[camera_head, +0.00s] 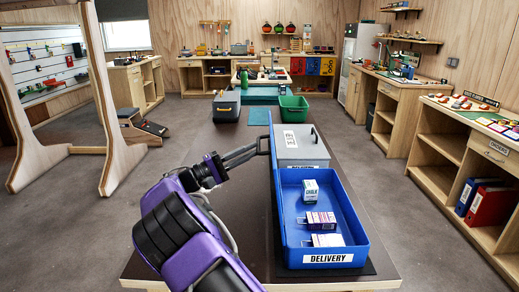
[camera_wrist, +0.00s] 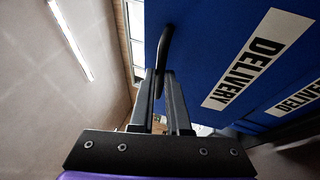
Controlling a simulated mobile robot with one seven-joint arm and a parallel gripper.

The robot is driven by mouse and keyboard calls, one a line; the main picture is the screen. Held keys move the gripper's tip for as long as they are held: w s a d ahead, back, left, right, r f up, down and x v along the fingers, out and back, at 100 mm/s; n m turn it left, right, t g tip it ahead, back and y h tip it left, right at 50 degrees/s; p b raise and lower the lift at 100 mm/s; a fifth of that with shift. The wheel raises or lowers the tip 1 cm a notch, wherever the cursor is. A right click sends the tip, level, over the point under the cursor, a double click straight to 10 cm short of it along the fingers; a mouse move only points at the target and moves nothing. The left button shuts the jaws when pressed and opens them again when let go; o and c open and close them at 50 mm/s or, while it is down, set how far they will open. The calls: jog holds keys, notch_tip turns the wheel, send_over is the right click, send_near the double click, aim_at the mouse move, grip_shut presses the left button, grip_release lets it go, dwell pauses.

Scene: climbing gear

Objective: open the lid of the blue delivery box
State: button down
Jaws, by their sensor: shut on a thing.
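The blue delivery box (camera_head: 345,222) stands on the table in front of me with its inside in plain view. Its blue lid (camera_head: 272,135) stands up roughly on edge along the box's left side. In the wrist view the lid's outer face (camera_wrist: 215,50) shows a white DELIVERY label. My gripper (camera_head: 258,148) reaches the lid from the left and is shut on its dark handle (camera_wrist: 167,42). A white chalk pack (camera_head: 311,190) and two purple-and-white packs (camera_head: 321,220) lie inside the box.
The dark tabletop (camera_head: 250,255) is bare to the left, under my arm. A green crate (camera_head: 293,109) and shelves (camera_head: 440,150) stand farther off.

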jog(key=shift+a+f+n+t+h, duration=0.2)
jog(key=shift+a+f+t+h, duration=0.1)
jog(key=shift+a, duration=0.25)
jog(key=shift+a+f+n+t+h, duration=0.2)
jog(key=shift+a+f+t, duration=0.1)
jog(key=shift+a, duration=0.25)
jog(key=c, duration=0.9)
grip_release()
jog(key=shift+f, duration=0.1)
jog(key=b+v, duration=0.1)
jog(key=v, duration=1.6)
jog(key=shift+a, duration=0.15)
